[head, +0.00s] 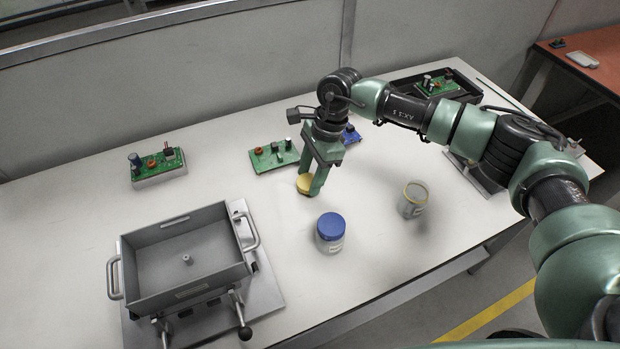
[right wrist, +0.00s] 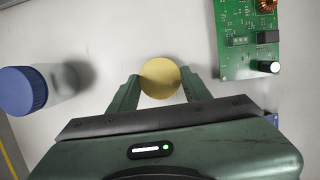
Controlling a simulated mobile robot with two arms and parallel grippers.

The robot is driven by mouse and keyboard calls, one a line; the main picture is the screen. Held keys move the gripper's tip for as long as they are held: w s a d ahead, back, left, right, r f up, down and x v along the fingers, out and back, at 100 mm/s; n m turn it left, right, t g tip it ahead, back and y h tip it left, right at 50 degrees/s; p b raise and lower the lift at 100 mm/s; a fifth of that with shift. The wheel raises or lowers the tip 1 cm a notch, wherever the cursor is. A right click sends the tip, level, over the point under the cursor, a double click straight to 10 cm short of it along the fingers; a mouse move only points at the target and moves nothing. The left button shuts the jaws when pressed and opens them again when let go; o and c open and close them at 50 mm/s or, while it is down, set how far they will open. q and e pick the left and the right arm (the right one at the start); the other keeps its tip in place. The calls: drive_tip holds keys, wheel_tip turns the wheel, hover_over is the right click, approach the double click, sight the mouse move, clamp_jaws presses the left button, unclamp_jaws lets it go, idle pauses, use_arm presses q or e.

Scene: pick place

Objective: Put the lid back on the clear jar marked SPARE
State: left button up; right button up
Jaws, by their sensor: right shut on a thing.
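A round yellow lid (head: 304,184) is between the fingertips of my right gripper (head: 312,184), which is shut on it. In the right wrist view, the lid (right wrist: 160,78) shows flat side to the camera, with a finger at each side. I cannot tell whether it still touches the table. A clear jar (head: 412,200) with a pale label and no blue lid stands upright to the right of the gripper; its label is too small to read. A jar with a blue lid (head: 330,232) stands nearer the front; it also shows in the right wrist view (right wrist: 22,92). My left gripper is not in view.
A grey metal box with handles (head: 188,262) stands at the front left. Green circuit boards lie behind, one at the left (head: 157,165) and one beside the gripper (head: 272,157). A black tray (head: 440,88) with a board is at the back right. Table between the jars is clear.

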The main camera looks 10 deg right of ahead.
sight(310, 180)
wheel_tip(310, 180, up, 19)
drive_tip(key=b, duration=0.2)
idle(0.5)
